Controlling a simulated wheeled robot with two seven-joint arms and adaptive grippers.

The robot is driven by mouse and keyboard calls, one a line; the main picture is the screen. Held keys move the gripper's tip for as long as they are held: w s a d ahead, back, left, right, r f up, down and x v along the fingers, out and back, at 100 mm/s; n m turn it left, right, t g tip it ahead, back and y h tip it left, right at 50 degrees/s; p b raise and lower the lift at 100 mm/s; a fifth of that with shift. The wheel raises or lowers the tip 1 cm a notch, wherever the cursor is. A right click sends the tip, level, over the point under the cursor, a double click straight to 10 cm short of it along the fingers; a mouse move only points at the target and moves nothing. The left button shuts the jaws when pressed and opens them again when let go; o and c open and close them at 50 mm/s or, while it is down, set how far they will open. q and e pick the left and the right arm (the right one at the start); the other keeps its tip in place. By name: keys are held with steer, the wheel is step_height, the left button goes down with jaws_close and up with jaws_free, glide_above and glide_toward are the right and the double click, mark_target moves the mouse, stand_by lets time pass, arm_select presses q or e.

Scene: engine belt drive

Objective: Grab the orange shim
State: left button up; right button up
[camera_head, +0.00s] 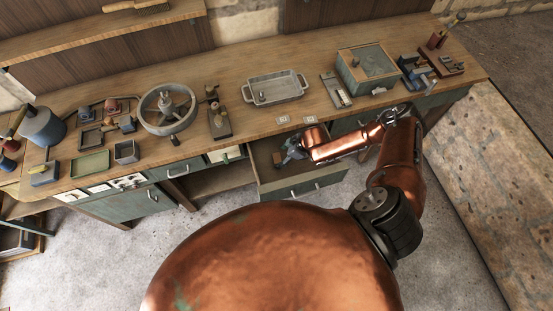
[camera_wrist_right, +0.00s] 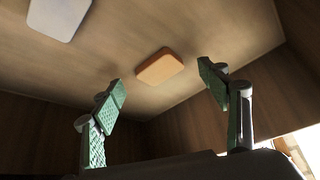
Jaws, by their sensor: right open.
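The orange shim (camera_wrist_right: 160,67) lies flat on the wooden floor of the open drawer (camera_head: 312,186). In the wrist view it sits ahead of and between the green-padded fingers of my right gripper (camera_wrist_right: 161,78). The fingers are wide apart and do not touch it. In the head view my right gripper (camera_head: 290,154) is down inside the drawer, and a small orange-brown patch beside it looks like the shim (camera_head: 277,158). My left gripper is not in view.
A pale grey shim (camera_wrist_right: 58,16) lies in the drawer, left of the orange one. The drawer walls (camera_wrist_right: 262,88) stand close around the gripper. The workbench (camera_head: 235,93) above holds a handwheel (camera_head: 168,108), a metal tray (camera_head: 275,88) and a green box (camera_head: 368,68).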

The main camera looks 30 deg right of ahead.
steer(key=shift+x, duration=1)
steer(key=shift+w+r, duration=0.1)
steer(key=c, duration=1.5)
